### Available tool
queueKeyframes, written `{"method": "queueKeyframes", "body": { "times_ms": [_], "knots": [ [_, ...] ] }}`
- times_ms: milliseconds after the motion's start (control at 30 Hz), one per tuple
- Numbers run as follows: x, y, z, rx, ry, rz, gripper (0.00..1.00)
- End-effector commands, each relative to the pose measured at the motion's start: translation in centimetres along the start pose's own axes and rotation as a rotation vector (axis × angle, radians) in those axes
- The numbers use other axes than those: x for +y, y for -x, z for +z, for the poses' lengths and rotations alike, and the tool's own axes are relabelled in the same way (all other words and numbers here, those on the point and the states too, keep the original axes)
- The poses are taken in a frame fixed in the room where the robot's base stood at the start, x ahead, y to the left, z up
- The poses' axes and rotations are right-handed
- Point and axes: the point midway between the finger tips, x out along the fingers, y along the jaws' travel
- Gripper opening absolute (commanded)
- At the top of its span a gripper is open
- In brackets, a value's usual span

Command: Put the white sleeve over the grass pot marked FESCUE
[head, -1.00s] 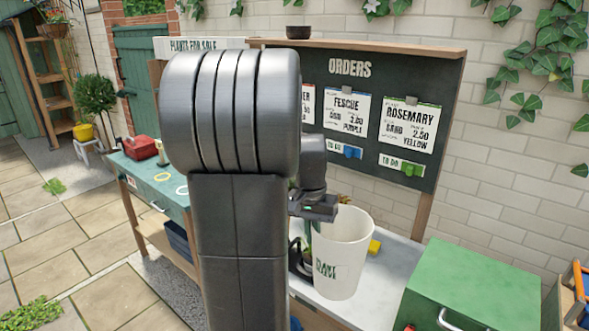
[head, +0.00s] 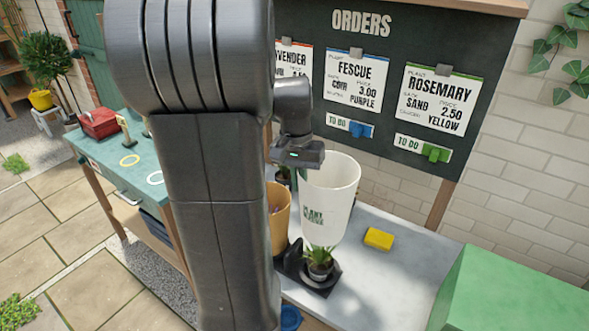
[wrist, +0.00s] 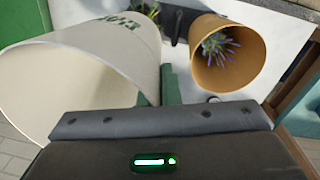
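The white sleeve (head: 328,195), with green "PLANT" lettering, is an open cone held upright above the worktop. My gripper (head: 304,172) is shut on its left wall near the rim. In the wrist view the sleeve (wrist: 75,85) fills the left side, with a green finger (wrist: 172,85) against its wall. A small grassy plant in a dark pot (head: 319,266) stands in a black holder (head: 325,287), directly below the sleeve's lower end in the head view. The gap between them is hard to judge. No FESCUE marking is readable on the pot.
A tan sleeve (head: 278,220) holding a purple-flowered plant stands just left, also in the wrist view (wrist: 250,65). A yellow block (head: 379,239) lies on the worktop (head: 395,265). A green box (head: 510,290) stands at right. The ORDERS board (head: 400,70) rises behind.

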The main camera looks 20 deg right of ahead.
Motion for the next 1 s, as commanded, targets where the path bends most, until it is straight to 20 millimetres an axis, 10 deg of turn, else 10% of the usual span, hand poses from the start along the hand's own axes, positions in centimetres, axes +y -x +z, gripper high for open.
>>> {"method": "queueKeyframes", "body": {
  "times_ms": [1000],
  "knots": [
    [-0.7,-10.2,0.0,-0.001,0.000,0.000,0.00]
  ]
}}
